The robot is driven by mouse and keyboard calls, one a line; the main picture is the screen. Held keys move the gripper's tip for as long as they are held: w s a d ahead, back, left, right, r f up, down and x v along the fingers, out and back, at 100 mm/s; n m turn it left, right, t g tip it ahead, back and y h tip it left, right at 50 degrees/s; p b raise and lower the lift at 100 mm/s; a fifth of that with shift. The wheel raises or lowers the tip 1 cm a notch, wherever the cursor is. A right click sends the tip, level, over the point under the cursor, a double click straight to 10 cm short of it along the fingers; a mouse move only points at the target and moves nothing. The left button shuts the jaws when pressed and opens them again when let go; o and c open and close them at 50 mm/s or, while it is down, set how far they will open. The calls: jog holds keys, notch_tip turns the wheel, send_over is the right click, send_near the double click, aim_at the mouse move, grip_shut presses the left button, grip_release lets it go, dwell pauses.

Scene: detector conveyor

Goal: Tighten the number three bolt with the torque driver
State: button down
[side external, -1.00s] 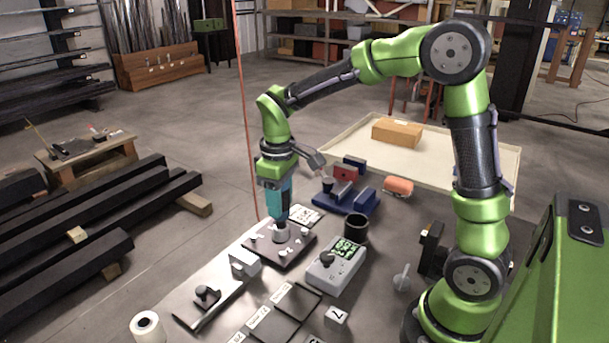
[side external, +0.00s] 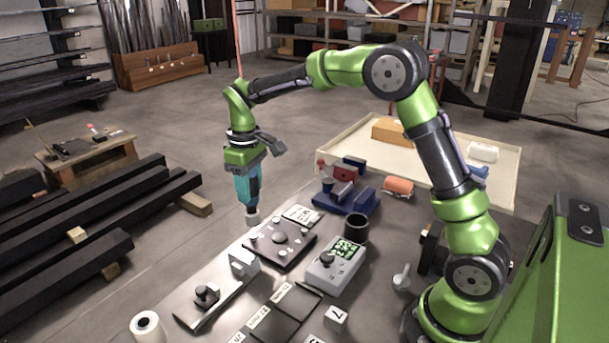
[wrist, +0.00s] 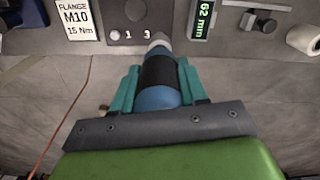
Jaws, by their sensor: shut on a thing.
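My gripper (side external: 250,192) has teal fingers and is shut on the torque driver (wrist: 158,80), a blue tool with a black band. The driver points down, and its pale tip (side external: 252,217) is in the air at the left of the dark flange plate (side external: 264,255), apart from it. The plate carries a central hub and several small bolts. In the wrist view the numerals 1 and 3 (wrist: 146,34) show on the plate beyond the driver's tip. I cannot make out the number three bolt itself; the driver hides part of the plate there.
A card (wrist: 77,18) reads "FLANGE M10 15 Nm". A grey box with a green display (side external: 340,268), a dark cup (side external: 356,228) and a blue vise (side external: 347,200) stand to the plate's right. A small grey block (side external: 244,262) is close in front. A pale tray (side external: 345,140) lies behind.

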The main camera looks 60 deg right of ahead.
aim_at(250, 207)
jog(key=shift+w+r, duration=0.25)
jog(key=shift+f, duration=1.6)
jog(key=shift+s+f, duration=0.1)
jog(key=shift+f, duration=0.1)
jog(key=shift+f, duration=0.25)
jog(key=shift+f, duration=1.3)
dwell(3.9)
